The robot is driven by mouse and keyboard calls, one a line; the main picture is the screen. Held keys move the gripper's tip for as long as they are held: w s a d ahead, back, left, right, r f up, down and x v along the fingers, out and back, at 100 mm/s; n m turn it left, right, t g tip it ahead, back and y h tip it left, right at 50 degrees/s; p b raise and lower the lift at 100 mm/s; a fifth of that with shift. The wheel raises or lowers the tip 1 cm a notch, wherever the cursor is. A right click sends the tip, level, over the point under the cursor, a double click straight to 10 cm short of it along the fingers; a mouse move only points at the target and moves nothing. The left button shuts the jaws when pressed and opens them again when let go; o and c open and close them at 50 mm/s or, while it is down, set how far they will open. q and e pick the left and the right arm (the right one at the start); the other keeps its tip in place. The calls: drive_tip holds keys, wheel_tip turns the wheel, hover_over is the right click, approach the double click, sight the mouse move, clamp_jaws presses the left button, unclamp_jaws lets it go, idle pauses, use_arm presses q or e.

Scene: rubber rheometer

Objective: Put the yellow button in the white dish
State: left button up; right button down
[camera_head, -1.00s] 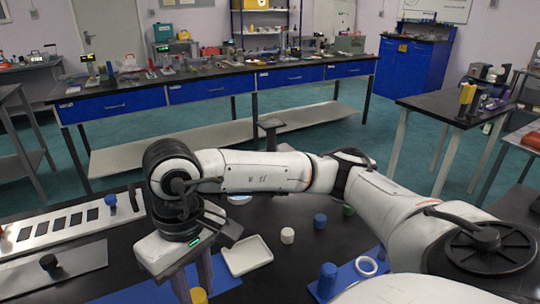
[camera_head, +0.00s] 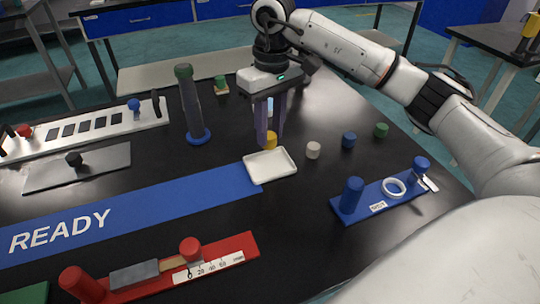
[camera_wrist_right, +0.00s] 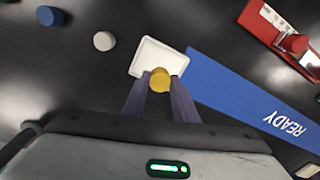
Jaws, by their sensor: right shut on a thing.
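The white dish (camera_head: 270,166) is a shallow rectangular tray on the black table, at the right end of the blue READY strip. My right gripper (camera_head: 265,140) points down just behind the dish. It is shut on the yellow button (camera_head: 271,141), a small round piece between its purple fingertips. In the right wrist view the yellow button (camera_wrist_right: 159,80) sits between the fingers and overlaps the near edge of the white dish (camera_wrist_right: 158,56). The dish's visible inside is empty. How high the button is above the table is hard to tell. My left gripper is not in view.
A white button (camera_head: 313,150), a blue button (camera_head: 349,140) and a green button (camera_head: 381,130) stand right of the dish. A tall post on a blue ring base (camera_head: 199,136) stands left of the gripper. A blue fixture (camera_head: 378,199) lies at the right, a red gauge (camera_head: 225,252) in front.

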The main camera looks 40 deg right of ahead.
sight(272, 135)
drive_tip(key=shift+f, duration=3.3)
drive_tip(key=c, duration=1.4)
unclamp_jaws()
drive_tip(key=shift+c, duration=0.2)
wheel_tip(272, 135, up, 12)
drive_tip(key=shift+d+r, duration=0.15)
drive_tip(key=shift+r, duration=0.05)
drive_tip(key=shift+s+f, duration=0.1)
